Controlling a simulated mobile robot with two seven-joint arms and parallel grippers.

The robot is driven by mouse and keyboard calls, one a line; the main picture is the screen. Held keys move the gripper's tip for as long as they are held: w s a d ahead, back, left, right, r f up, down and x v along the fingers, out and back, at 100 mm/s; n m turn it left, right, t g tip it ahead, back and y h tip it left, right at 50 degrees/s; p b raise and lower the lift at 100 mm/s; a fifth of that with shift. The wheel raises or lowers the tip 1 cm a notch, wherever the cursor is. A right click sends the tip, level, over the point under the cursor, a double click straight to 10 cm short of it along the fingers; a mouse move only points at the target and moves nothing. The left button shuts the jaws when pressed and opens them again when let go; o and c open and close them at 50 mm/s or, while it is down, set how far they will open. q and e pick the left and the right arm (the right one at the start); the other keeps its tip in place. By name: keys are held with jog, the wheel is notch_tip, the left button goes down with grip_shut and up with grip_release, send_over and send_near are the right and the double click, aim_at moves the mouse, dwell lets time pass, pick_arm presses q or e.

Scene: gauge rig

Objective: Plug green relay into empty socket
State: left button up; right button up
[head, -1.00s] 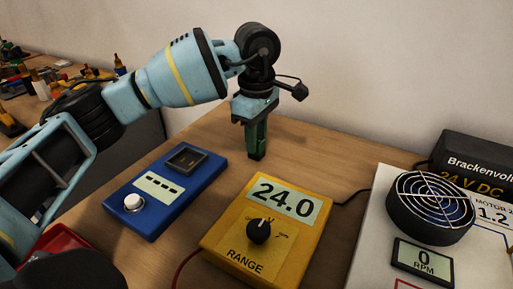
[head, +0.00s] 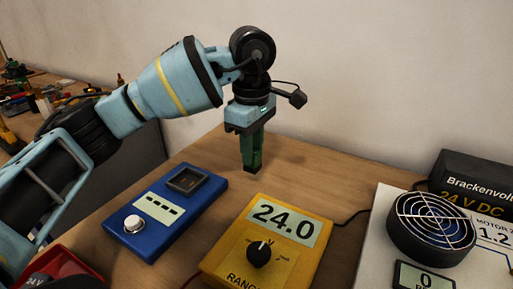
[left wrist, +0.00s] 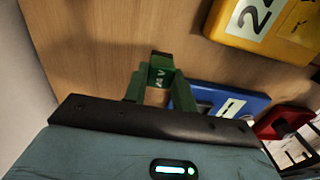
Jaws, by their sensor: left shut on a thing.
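The green relay (head: 250,162) is held upright in my left gripper (head: 255,146), above the wooden table behind the blue box. The gripper is shut on it; whether its lower end touches the table is hard to tell. In the left wrist view the relay (left wrist: 160,72) shows a "24 V" marking between the fingers. The blue box (head: 153,248) has a dark, framed square recess (head: 188,180) at its far end, with nothing seen standing in it. No other socket is clearly in view. My right gripper is not in view.
A yellow meter (head: 225,262) reading 24.0 stands front centre. A white board (head: 375,240) with a fan (head: 432,220) and a black supply (head: 478,180) are at right. A red tray (head: 72,265) is at front left. The table behind the meter is clear.

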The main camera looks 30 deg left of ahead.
pick_arm(q)
jog(key=s+d+r, duration=0.1)
jog(key=s, duration=1.3)
jog(key=shift+d+r, duration=0.15)
jog(key=shift+d, duration=0.15)
